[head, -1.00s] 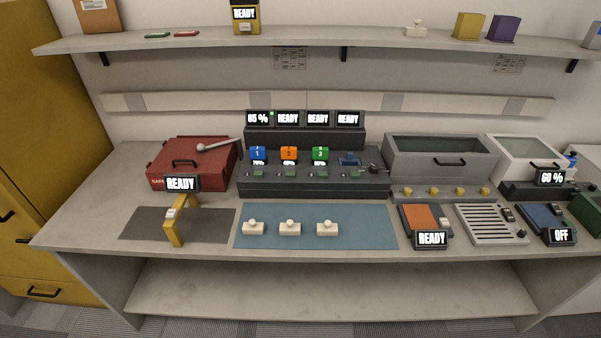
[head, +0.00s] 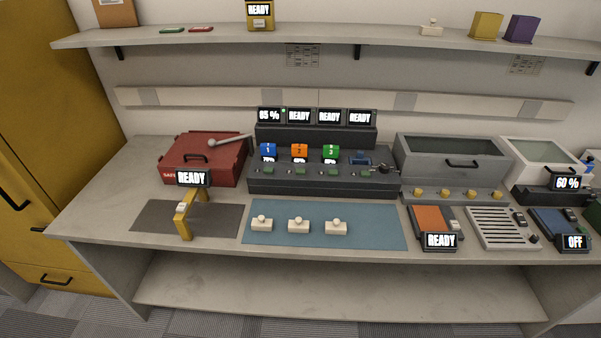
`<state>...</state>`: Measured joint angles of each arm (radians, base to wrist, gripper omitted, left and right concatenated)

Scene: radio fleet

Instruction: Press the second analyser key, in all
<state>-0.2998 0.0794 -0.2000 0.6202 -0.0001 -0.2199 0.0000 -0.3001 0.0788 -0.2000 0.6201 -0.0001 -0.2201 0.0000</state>
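No device is clearly labelled as the analyser, so I cannot tell which key is meant. A dark console (head: 320,187) at the back of the bench holds a blue block 1 (head: 268,150), an orange block 2 (head: 299,151) and a green block 3 (head: 331,152). Small green keys lie in front of them, one (head: 300,173) below the orange block. Its displays read 65 % and READY. A yellow stand (head: 185,220) with a white button (head: 182,207) shows READY. An orange-topped device (head: 431,219) with a light key (head: 455,225) also shows READY. Neither gripper is in view.
A blue mat (head: 370,225) bears three cream knobbed blocks (head: 298,226). A red case (head: 203,158) stands at back left, a grey bin (head: 453,165) at back right. A slatted device (head: 500,228) and a blue-topped one showing OFF (head: 553,222) are at right. A shelf (head: 350,40) hangs above.

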